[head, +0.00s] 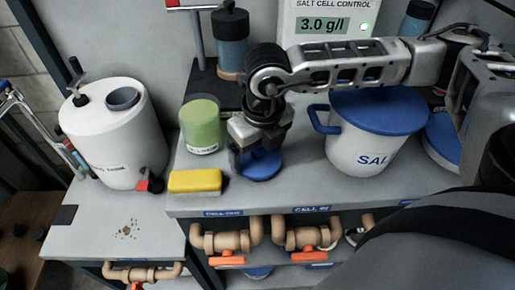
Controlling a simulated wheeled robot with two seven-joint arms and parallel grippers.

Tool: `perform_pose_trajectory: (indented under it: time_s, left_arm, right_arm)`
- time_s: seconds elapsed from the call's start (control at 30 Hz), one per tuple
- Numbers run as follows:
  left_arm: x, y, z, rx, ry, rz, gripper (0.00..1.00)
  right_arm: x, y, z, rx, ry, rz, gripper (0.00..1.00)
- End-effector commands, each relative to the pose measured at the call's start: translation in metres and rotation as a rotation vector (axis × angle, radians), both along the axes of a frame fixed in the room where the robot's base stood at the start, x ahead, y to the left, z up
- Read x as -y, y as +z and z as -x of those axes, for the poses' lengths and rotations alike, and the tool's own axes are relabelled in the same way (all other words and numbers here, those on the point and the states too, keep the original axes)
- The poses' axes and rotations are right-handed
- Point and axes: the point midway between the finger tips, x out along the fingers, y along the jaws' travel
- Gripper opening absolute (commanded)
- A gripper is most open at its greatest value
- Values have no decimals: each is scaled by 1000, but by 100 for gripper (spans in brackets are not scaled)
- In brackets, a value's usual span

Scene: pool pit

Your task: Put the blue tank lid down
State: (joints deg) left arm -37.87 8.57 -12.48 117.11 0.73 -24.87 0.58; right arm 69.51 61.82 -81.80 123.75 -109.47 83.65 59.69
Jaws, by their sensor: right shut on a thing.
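The blue tank lid (262,168) is a flat blue disc under my right gripper (257,149). The gripper points down and is shut on it. The lid is at or just above the grey bench top, near its front edge; I cannot tell whether it touches. The gripper hides the lid's upper part. The white tank (100,140) stands to the left, with a round grey opening (123,98) on top. My left gripper is not in view.
A yellow sponge-like block (195,181) and a green-topped jar (200,128) stand left of the lid. A white salt bucket (358,152) with a blue cover (380,112) stands right, behind my right arm. Pipes with orange-handled valves (227,261) run below the bench edge.

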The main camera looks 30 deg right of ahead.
Motion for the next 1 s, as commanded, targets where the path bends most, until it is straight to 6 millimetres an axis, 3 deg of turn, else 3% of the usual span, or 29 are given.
perform_pose_trajectory:
  time_s: [0.47, 0.5, 0.53, 0.8, 1.0]
  left_arm:
    - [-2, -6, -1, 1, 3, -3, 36]
    - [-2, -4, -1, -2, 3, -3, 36]
    - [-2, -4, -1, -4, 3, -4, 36]
    - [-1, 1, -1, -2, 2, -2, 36]
    - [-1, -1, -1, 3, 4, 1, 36]
  right_arm:
    - [-1, -14, 0, 2, -1, -1, 64]
    - [-1, -12, 0, 2, -1, -1, 95]
    - [-1, -11, 0, 2, -1, -1, 100]
    - [0, -9, 0, 2, -1, 0, 100]
    - [-1, 12, 1, 7, -1, -2, 100]
